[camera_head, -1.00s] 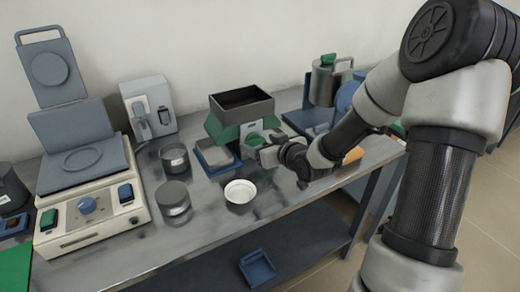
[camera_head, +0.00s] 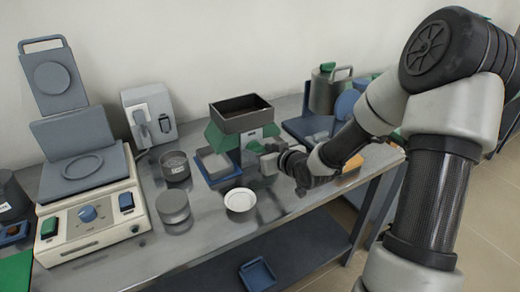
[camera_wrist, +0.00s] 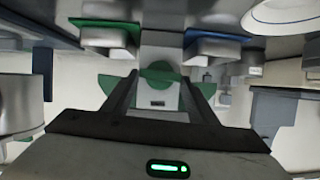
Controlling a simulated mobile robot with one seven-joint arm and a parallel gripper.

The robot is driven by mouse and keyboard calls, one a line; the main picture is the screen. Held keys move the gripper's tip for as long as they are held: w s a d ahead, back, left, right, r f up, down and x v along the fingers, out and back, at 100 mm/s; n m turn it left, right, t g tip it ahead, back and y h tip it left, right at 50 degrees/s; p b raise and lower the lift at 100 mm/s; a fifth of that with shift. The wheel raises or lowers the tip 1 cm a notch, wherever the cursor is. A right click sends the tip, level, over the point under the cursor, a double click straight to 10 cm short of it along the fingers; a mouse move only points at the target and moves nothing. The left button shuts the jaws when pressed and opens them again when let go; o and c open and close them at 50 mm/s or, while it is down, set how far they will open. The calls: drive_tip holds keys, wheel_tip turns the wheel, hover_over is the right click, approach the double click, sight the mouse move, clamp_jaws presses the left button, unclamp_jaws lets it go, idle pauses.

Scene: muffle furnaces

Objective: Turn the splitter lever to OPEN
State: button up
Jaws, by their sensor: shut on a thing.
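The splitter (camera_head: 222,138) stands on the bench, with a dark open hopper (camera_head: 241,113) on top and green sloping sides. Its green lever (camera_head: 255,146) is at the front right of the body, and it shows in the wrist view (camera_wrist: 160,72) as a rounded green piece between the fingers. My gripper (camera_head: 265,160) is at the splitter's front and is shut on the lever. In the wrist view my gripper (camera_wrist: 160,98) points at the grey front. The fingers hide part of the lever, and no OPEN mark can be read.
A blue tray (camera_head: 221,184) with a grey pan sits left of the splitter. A white dish (camera_head: 240,199) is in front. Metal tins (camera_head: 173,206) and a beige instrument (camera_head: 90,222) stand further left. A steel can (camera_head: 324,94) stands at the back right.

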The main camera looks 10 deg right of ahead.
drive_tip(key=m+y+p, duration=0.1)
drive_tip(key=p, duration=0.2)
drive_tip(key=m+p, duration=0.1)
drive_tip(key=p, duration=0.1)
drive_tip(key=shift+d+r+m+g+y+p, duration=0.2)
drive_tip(key=shift+d+m+g+y+p, duration=0.1)
drive_tip(key=shift+d+m+y+p, duration=0.1)
drive_tip(key=m+y+p, duration=0.1)
drive_tip(key=p, duration=0.1)
drive_tip(key=m+y+p, duration=0.1)
drive_tip(key=m, duration=0.1)
drive_tip(key=shift+w+d+f+p, duration=0.15)
drive_tip(key=shift+d+f+p, duration=0.05)
drive_tip(key=shift+f+p, duration=0.2)
drive_tip(key=m+y, duration=0.1)
drive_tip(key=m, duration=0.1)
drive_tip(key=f+m+y, duration=0.1)
drive_tip(key=m, duration=0.1)
drive_tip(key=shift+d+b, duration=0.15)
drive_tip(key=shift+b, duration=0.2)
drive_tip(key=shift+w+f+m+t+y+b, duration=0.15)
drive_tip(key=shift+m+t+y+b, duration=0.25)
drive_tip(key=shift+m, duration=0.4)
drive_tip(key=shift+s+f+m+t+y+b, duration=0.1)
drive_tip(key=shift+m+t+y+b, duration=0.25)
drive_tip(key=shift+m, duration=0.45)
drive_tip(key=o, duration=1)
drive_tip(key=shift+o, duration=0.2)
drive_tip(key=shift+d+r, duration=0.1)
